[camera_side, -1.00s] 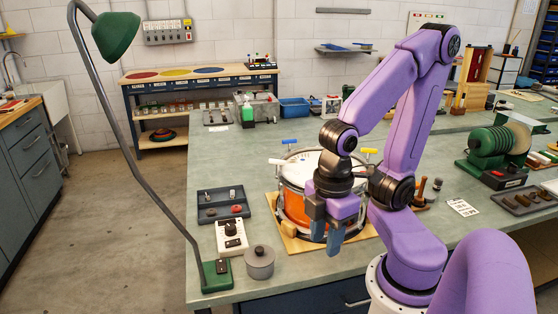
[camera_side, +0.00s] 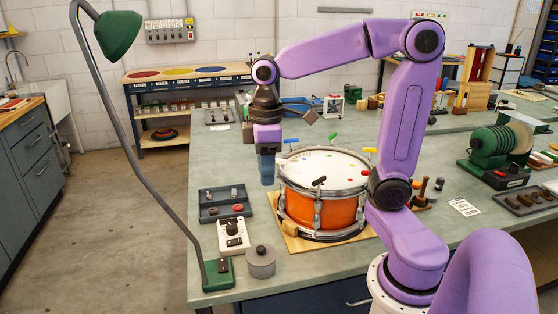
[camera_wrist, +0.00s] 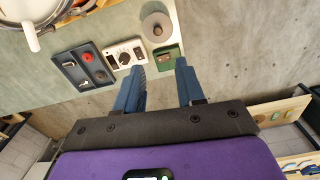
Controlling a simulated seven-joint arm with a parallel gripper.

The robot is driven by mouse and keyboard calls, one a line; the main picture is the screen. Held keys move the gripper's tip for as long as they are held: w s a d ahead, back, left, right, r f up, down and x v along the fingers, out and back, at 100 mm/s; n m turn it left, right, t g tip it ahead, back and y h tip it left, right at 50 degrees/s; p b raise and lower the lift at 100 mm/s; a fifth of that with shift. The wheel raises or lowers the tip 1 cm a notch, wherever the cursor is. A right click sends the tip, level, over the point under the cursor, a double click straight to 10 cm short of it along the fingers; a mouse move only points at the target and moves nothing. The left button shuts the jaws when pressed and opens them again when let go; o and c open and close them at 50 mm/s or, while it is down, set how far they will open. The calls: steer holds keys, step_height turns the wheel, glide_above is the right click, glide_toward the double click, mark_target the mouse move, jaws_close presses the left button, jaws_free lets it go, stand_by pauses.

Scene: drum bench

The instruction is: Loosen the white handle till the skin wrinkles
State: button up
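The drum (camera_side: 320,208) has an orange shell, a metal hoop and a pale skin, and stands on a wooden board. Coloured handles stand round its rim: blue (camera_side: 291,141), green (camera_side: 333,137), yellow (camera_side: 369,150) and black (camera_side: 319,181). My gripper (camera_side: 267,181) hangs just left of the drum, fingers down. In the wrist view its blue fingers (camera_wrist: 160,70) are apart with nothing between them. I cannot make out wrinkles.
A dark tray (camera_side: 224,211) with small parts, a white dial box (camera_side: 232,238), a grey lidded pot (camera_side: 260,262) and the green lamp base (camera_side: 218,275) stand left of the drum. The lamp's post (camera_side: 130,150) rises at the left.

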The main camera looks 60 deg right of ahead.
steer(key=w+d+r+m, duration=0.3)
steer(key=w+d+r, duration=0.3)
steer(key=d, duration=0.4)
steer(key=m, duration=0.2)
glide_toward(279, 159)
step_height(279, 159, down, 10)
steer(key=shift+w+f, duration=0.15)
jaws_close()
